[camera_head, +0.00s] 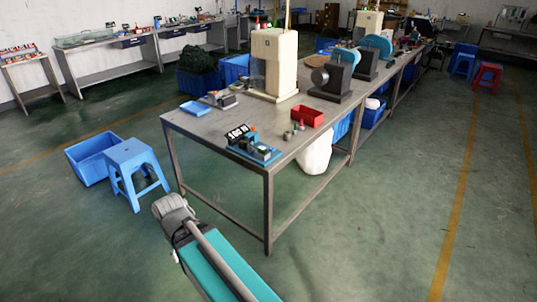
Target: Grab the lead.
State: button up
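I cannot make out a single lead for certain. A dark, tangled heap (198,62), possibly cables, fills a container on the floor behind the near workbench (205,122). Its strands are too small to tell apart. My teal and grey arm reaches up from the bottom edge, in front of the bench. Its rounded grey part is near the blue stool. I see no gripper fingers, and nothing is visibly held.
A blue stool (133,165) and an empty-looking blue crate (92,158) stand left of the bench. On the bench are a cream machine (273,62), a red bin (306,116), a blue tray (195,108) and a small fixture (262,152).

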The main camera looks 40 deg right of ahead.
aim_at(262, 150)
jog(key=z, duration=1.9)
jog(key=i, duration=1)
